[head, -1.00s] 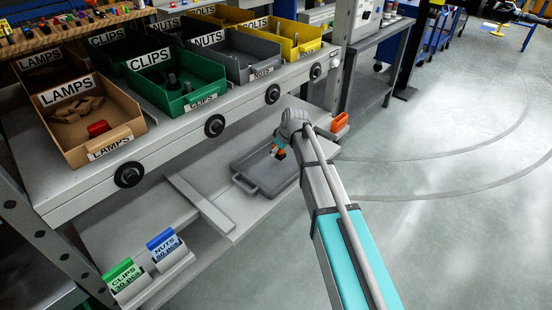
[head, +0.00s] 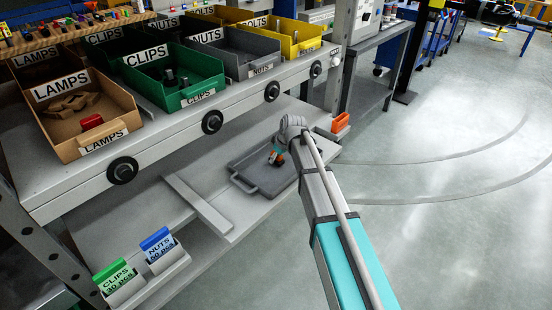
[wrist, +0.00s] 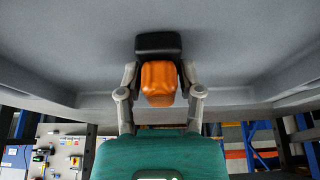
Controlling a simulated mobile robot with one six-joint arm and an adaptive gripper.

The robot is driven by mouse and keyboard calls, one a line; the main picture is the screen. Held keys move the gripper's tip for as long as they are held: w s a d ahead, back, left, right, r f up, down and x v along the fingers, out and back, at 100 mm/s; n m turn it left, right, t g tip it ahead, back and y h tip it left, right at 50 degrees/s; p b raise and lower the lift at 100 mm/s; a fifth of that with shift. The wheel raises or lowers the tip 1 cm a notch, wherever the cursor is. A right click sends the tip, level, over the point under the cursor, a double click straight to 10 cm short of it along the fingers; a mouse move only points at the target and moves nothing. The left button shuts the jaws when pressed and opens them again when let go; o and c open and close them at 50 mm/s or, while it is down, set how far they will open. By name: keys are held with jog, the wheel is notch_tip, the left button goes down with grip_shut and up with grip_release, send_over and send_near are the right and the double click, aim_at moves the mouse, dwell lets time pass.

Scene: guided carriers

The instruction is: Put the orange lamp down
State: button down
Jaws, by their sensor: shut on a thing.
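The orange lamp (wrist: 159,84) sits between the two fingers of my gripper (wrist: 160,88) in the wrist view, with its black end (wrist: 158,45) pointing away from the gripper. The fingers are shut on its orange body. In the head view the lamp (head: 281,158) is a small orange patch over the grey tray (head: 247,186), partly hidden by my gripper and arm. The tray lies on the lower shelf. I cannot tell whether the lamp touches the tray floor.
A raised strip (head: 198,203) lies left of the tray. The upper shelf (head: 160,165) holds a LAMPS bin (head: 120,138) and a CLIPS bin (head: 205,92). Bare tray floor surrounds my gripper.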

jog(key=shift+f, duration=0.15)
jog(key=shift+c, duration=1.3)
grip_release()
jog(key=p+v, duration=0.3)
jog(key=shift+r, duration=0.35)
jog(key=p+v, duration=0.8)
jog(key=shift+r, duration=0.3)
jog(key=shift+s+d, duration=0.1)
jog(key=s+d+f+m+g+h, duration=0.1)
jog(key=s+d+m+g+h, duration=0.1)
jog(key=s+d+m, duration=0.8)
jog(key=s+d+h, duration=0.1)
jog(key=s+d, duration=0.8)
jog(key=s, duration=0.4)
jog(key=shift+d+f+g+h, duration=0.2)
jog(key=shift+g+h, duration=0.1)
jog(key=shift+g, duration=0.1)
